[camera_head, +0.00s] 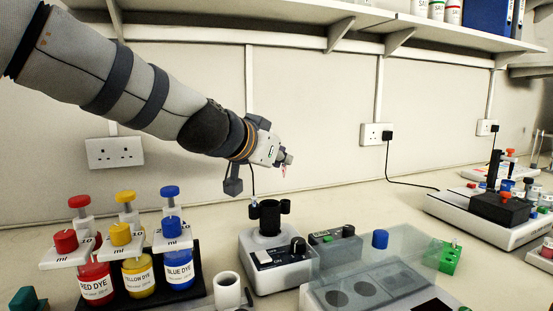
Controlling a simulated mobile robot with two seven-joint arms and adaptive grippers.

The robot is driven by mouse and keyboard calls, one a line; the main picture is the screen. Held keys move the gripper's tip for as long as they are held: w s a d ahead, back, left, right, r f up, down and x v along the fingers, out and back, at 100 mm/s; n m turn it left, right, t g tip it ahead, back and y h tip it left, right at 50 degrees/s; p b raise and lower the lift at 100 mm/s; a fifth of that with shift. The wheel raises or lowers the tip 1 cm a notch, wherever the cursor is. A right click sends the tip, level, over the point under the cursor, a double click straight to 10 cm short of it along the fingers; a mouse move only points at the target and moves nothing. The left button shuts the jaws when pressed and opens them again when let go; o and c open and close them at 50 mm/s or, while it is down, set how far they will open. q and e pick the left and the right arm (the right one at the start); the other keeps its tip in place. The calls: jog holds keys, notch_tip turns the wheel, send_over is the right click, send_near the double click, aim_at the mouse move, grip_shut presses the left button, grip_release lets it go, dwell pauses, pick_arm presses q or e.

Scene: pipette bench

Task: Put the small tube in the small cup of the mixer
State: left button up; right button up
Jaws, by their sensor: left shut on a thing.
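The mixer (283,272) is a white box with a black knob and a black cup head (267,222) on top. Small cups (285,206) stick out at the sides of the head. My left gripper (285,160) comes in from the upper left and hangs in the air above the mixer, a little right of its cups and apart from them. It is shut on the small tube (284,171), of which only a tiny pinkish bit shows below the fingertips. The rest of the tube is hidden by the fingers. My right gripper is out of view.
Red, yellow and blue dye bottles (179,269) stand in a black rack at left. A white cup (227,290) stands left of the mixer. A clear panel (400,262), a grey box (335,246) and a green rack (450,257) lie to the right. A shelf (300,17) runs above.

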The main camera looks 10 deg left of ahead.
pick_arm(q)
jog(key=shift+d+f, duration=0.15)
jog(key=shift+f, duration=0.4)
jog(key=shift+c, duration=0.2)
notch_tip(320, 180, down, 5)
jog(key=shift+f+b, duration=0.1)
jog(key=shift+b, duration=0.5)
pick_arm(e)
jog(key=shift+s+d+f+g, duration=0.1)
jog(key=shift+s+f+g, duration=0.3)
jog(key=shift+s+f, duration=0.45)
pick_arm(q)
jog(key=shift+f, duration=0.4)
jog(key=o, duration=0.7)
